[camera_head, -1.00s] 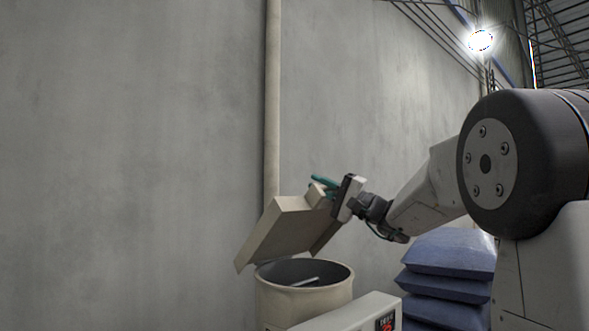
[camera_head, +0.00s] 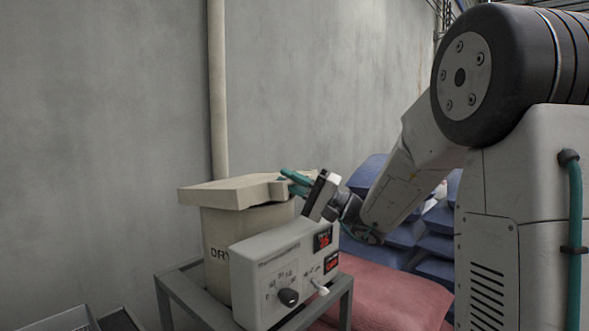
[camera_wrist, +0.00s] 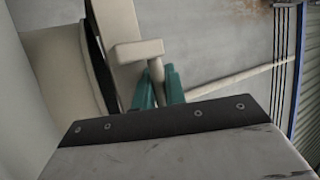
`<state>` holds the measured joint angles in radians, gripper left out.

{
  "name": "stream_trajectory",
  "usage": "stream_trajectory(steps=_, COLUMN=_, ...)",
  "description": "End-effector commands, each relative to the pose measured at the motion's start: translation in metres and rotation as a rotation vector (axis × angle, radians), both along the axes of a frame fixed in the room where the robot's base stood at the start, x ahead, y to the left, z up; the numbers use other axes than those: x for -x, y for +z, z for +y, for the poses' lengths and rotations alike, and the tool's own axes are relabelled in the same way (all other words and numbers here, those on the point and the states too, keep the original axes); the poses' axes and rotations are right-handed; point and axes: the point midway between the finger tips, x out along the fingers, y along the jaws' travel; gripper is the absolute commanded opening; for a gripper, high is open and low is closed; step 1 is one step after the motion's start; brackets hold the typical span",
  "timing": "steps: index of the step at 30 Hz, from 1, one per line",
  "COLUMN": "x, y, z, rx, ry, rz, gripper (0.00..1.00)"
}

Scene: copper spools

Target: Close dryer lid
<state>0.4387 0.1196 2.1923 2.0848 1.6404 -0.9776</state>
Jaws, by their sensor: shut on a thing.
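The dryer (camera_head: 218,235) is a cream drum with dark lettering, and its body shows at the left of the wrist view (camera_wrist: 45,65). Its cream lid (camera_head: 222,193) lies nearly level over the drum top in the head view. A dark strip shows between drum and lid in the wrist view, so I cannot tell whether the lid is fully seated. My gripper (camera_head: 290,179) has teal fingers at the lid's right side. In the wrist view, the fingers (camera_wrist: 158,92) are shut on the lid's handle (camera_wrist: 157,72), one on each side of its stem.
A control box (camera_head: 285,275) with a knob and red displays stands in front of the drum. Both are on a grey metal stand (camera_head: 190,292). Blue sacks (camera_head: 372,172) and red sacks (camera_head: 385,292) are stacked to the right. A wall with a vertical pipe (camera_head: 217,90) is behind.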

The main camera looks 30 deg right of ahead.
Motion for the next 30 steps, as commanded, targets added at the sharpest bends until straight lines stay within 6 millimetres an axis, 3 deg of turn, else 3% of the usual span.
stream_trajectory(steps=14, x=0.0019, y=-0.0021, z=0.0028, rx=-0.002, ry=0.006, rz=-0.005, gripper=0.0)
stream_trajectory(steps=15, x=0.0019, y=-0.0022, z=0.0028, rx=-0.002, ry=0.007, rz=-0.005, gripper=0.23)
stream_trajectory(steps=17, x=0.0017, y=-0.0025, z=0.0031, rx=-0.002, ry=0.007, rz=-0.004, gripper=0.34)
stream_trajectory(steps=30, x=-0.0001, y=-0.0044, z=0.0054, rx=0.0, ry=0.008, rz=0.002, gripper=0.34)
